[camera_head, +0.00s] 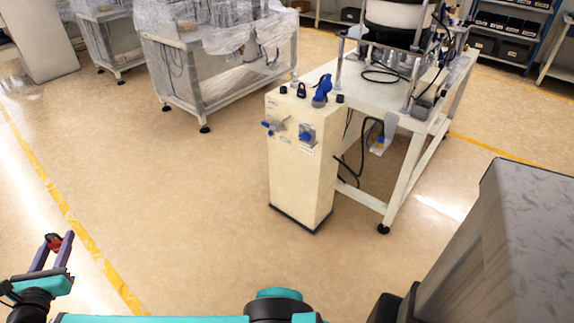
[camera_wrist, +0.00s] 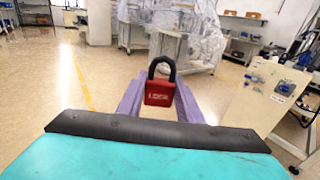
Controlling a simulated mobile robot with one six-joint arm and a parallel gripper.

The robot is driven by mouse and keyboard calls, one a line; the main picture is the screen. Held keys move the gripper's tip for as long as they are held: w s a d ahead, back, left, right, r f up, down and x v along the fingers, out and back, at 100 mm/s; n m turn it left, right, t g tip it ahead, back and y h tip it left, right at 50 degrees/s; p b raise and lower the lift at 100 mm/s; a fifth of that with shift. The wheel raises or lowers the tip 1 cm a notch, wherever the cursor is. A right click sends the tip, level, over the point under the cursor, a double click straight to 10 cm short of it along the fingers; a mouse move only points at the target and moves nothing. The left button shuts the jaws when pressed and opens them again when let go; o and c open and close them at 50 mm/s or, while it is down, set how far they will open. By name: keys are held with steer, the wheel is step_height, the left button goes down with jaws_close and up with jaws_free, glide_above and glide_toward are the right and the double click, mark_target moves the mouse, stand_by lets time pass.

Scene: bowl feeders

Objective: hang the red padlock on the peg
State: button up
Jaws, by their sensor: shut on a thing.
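The red padlock (camera_wrist: 160,93) is upright between the two purple fingers of my gripper (camera_head: 55,246), with its black shackle up. The fingers are shut on the sides of its body. The padlock also shows small in the head view (camera_head: 55,242), at the lower left over open floor. I cannot make out which of these, if any, is the peg. The cabinet also shows at the right of the wrist view (camera_wrist: 262,100).
A white-framed bench (camera_head: 395,112) with a bowl feeder and cables adjoins the cabinet at the right. Black cables (camera_head: 350,165) hang beside the cabinet. Benches wrapped in plastic (camera_head: 235,30) stand at the back. The floor between my gripper and the cabinet is clear.

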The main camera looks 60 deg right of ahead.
steer(key=shift+d, duration=0.1)
steer(key=s+d+f+m+g+h+b, duration=0.1)
steer(key=s+d+f+m+g+b, duration=0.15)
steer(key=d, duration=1.15)
steer(key=s+d+f+m+g+h+b, duration=0.1)
steer(key=d+f+g+b, duration=0.25)
steer(key=d, duration=1.15)
steer(key=s+d+f+m+g+h+b, duration=0.1)
steer(key=d+f+m+g+h+b, duration=0.2)
steer(key=d, duration=1.1)
steer(key=s+d+f+m+g+b, duration=0.1)
steer(key=s+d+f+g+b, duration=0.1)
steer(key=s+d, duration=0.8)
steer(key=s+d+f+m+g+y+b, duration=0.1)
steer(key=s+d+f, duration=0.4)
steer(key=s+d, duration=0.5)
steer(key=s+d+f+m+g+b, duration=0.2)
steer(key=s+d+b, duration=0.3)
steer(key=s+d, duration=0.5)
steer(key=shift+d+f+g+y, duration=0.4)
steer(key=shift+d+f+g, duration=0.2)
steer(key=shift+d+f, duration=0.25)
steer(key=shift+s+d+r, duration=0.1)
steer(key=shift+d, duration=0.15)
steer(key=shift+x, duration=2.55)
steer(key=shift+s+d+r, duration=0.2)
steer(key=shift+s+d, duration=0.05)
steer(key=shift+d, duration=0.35)
